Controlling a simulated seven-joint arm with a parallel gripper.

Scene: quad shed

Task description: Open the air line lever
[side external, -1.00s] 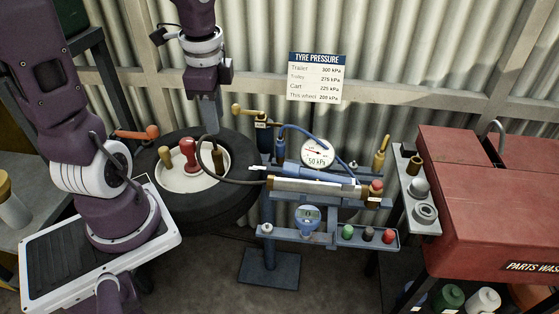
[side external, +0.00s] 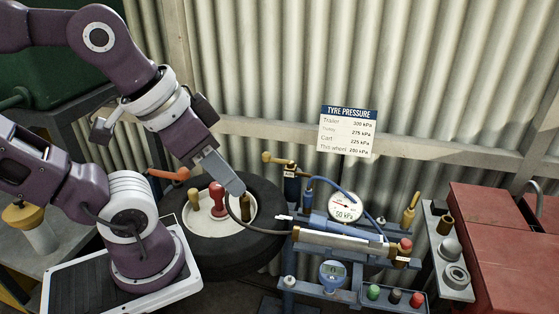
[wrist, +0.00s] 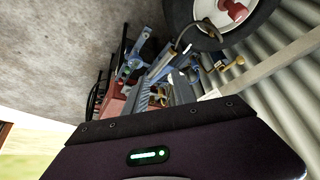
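A brass lever (side external: 276,157) sits on top of a small dark blue valve body (side external: 291,186) at the left of the blue stand, its arm lying roughly level and pointing left. I take it for the air line lever; its label is too small to read. My gripper (side external: 237,188) points down to the right over the tyre, left of the lever and apart from it.
The tyre (side external: 215,258) has knobs and a red handle (side external: 217,200) on its hub. A dark hose runs from it to the cylinder (side external: 335,243). A gauge (side external: 345,207) reads near 50 kPa. An orange handle (side external: 168,174) is at left, a red parts washer (side external: 500,250) at right.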

